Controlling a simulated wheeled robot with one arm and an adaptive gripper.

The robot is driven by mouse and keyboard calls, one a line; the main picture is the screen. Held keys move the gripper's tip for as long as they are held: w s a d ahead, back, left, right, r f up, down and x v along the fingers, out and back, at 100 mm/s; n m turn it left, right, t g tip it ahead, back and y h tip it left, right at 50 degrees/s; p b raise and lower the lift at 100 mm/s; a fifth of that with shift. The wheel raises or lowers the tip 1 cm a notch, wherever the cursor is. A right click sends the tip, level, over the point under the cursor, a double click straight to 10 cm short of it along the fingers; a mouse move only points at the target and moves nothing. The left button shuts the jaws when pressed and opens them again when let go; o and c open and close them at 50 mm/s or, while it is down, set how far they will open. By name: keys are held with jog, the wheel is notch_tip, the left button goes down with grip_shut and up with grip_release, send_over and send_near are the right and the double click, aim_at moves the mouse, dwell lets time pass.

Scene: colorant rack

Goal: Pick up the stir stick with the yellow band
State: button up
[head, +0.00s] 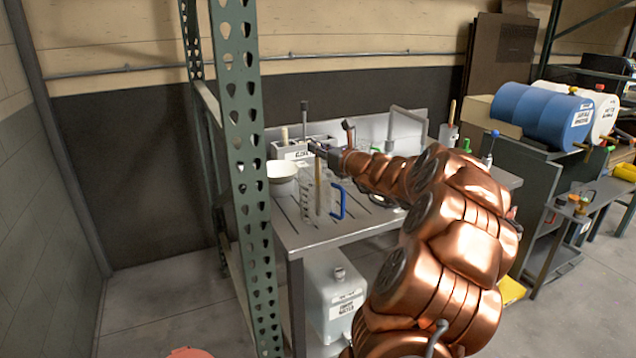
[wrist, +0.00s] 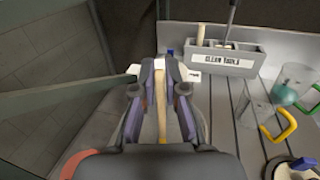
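My gripper (head: 320,149) is over the left part of the metal bench. A pale wooden stick (head: 319,190) stands below it, at a clear container with a blue handle (head: 338,202); whether it is inside or behind the clear wall is hard to tell. In the wrist view the fingers of my gripper (wrist: 161,72) are apart. A wooden stick (wrist: 161,112) shows between them, with narrow gaps on both sides. Another wooden stick (wrist: 200,35) stands in the box marked "CLEAN TOOLS" (wrist: 228,63).
A green perforated post (head: 245,130) rises at the bench's left front. In the wrist view, a clear container with a yellow handle (wrist: 287,126) stands on the right. A white jug (head: 336,290) is below the bench.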

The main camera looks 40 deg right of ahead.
grip_shut()
